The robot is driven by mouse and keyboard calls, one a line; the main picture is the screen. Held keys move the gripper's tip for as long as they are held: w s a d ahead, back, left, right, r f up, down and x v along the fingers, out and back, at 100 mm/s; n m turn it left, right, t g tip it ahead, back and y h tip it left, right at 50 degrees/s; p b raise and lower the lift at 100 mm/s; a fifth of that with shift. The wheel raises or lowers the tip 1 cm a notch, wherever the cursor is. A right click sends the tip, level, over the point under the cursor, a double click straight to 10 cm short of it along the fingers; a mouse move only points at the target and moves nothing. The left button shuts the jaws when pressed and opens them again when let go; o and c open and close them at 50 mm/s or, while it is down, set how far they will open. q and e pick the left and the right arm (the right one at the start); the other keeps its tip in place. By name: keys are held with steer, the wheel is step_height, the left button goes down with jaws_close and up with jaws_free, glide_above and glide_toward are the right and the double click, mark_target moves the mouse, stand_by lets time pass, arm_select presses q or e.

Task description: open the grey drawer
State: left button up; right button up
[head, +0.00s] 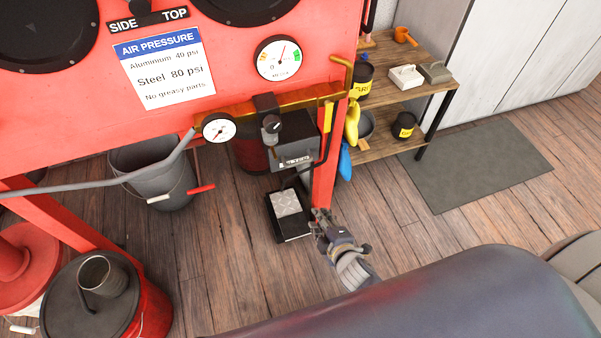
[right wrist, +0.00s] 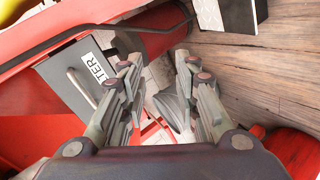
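The grey drawer (head: 292,152) shows in the head view as a dark grey box with a white label, under the red cabinet's yellow rail. In the right wrist view, a grey front (right wrist: 58,72) with a metal handle and a label ending in "TER" lies left of my fingers, partly hidden by the left finger. It looks pushed in, but its edges are hard to judge. My right gripper (head: 322,222) is below and right of the drawer in the head view. Its fingers (right wrist: 158,72) are apart with nothing clearly between them, clear of the handle. My left gripper is not in view.
A red post (head: 325,165) stands right beside the drawer. A black tray (head: 292,232) with a patterned pad is on the floor below. A grey bucket (head: 150,165) stands left, and a wooden shelf (head: 385,145) stands right. The floor around the mat (head: 478,165) is clear.

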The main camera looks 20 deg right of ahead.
mark_target(303, 161)
steer(key=w+r+n+t+b, duration=0.3)
steer(key=w+r+n, duration=0.15)
steer(key=r, duration=0.55)
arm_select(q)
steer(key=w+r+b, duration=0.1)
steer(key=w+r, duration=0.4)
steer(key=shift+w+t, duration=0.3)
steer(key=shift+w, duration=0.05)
arm_select(e)
steer(key=shift+m+t, duration=0.3)
steer(key=shift+m, duration=0.05)
steer(key=shift+r+x, duration=0.15)
steer(key=shift+x, duration=2.75)
steer(key=shift+r+x, duration=0.2)
steer(key=shift+x, duration=2.65)
jaws_close()
